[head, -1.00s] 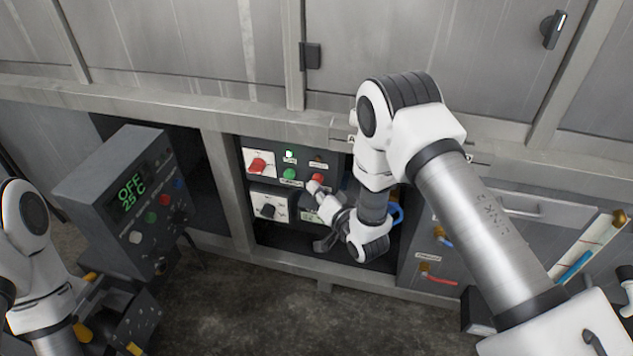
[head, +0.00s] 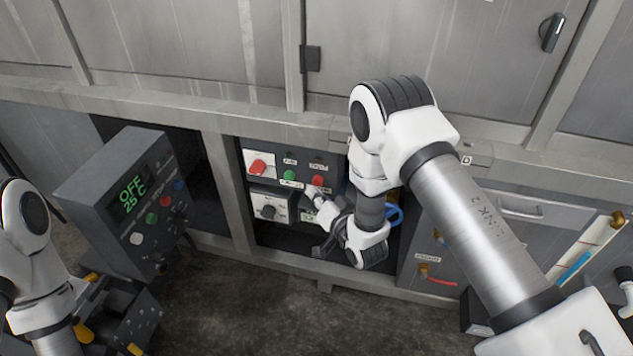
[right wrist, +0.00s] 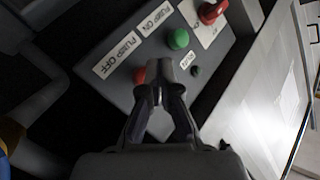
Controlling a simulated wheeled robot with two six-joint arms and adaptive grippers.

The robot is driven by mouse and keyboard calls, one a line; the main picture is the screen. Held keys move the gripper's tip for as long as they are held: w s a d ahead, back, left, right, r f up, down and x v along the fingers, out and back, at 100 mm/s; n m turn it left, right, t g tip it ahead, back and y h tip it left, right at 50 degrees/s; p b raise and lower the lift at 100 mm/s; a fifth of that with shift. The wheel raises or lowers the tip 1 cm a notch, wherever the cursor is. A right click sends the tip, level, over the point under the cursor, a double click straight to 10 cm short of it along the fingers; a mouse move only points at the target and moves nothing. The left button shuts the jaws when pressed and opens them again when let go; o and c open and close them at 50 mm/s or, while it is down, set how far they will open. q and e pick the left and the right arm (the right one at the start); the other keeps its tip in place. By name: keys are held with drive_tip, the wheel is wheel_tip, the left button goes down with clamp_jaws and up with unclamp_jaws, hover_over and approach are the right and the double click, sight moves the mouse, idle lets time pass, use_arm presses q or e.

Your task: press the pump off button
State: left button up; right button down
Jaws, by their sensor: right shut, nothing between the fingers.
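The pump panel (head: 303,167) is a dark box under the counter with a green button (head: 289,174) and a red button (head: 318,181). In the right wrist view the red button (right wrist: 139,75) is by the PUMP OFF label (right wrist: 115,54), and the green button (right wrist: 178,39) is by PUMP ON. My right gripper (head: 314,197) is shut and empty, just below the red button in the head view. In the right wrist view its fingertips (right wrist: 157,92) partly overlap the red button; a gap is hard to judge. The lamp (head: 290,155) above the green button is dark. My left gripper is out of view.
A red rotary switch (head: 258,167) sits left of the green button, and a black knob (head: 268,211) is below it. A grey control box (head: 125,205) reading OFF 25 C stands at left. A steel post (head: 228,190) and counter edge (head: 275,122) frame the bay.

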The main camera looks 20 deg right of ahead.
drive_tip(key=shift+s, duration=0.1)
drive_tip(key=s+a+p, duration=0.1)
drive_tip(key=s, duration=0.1)
drive_tip(key=s+a, duration=0.2)
drive_tip(key=shift+s+p, duration=0.1)
drive_tip(key=shift+p, duration=0.25)
drive_tip(key=shift+f, duration=0.1)
idle(0.7)
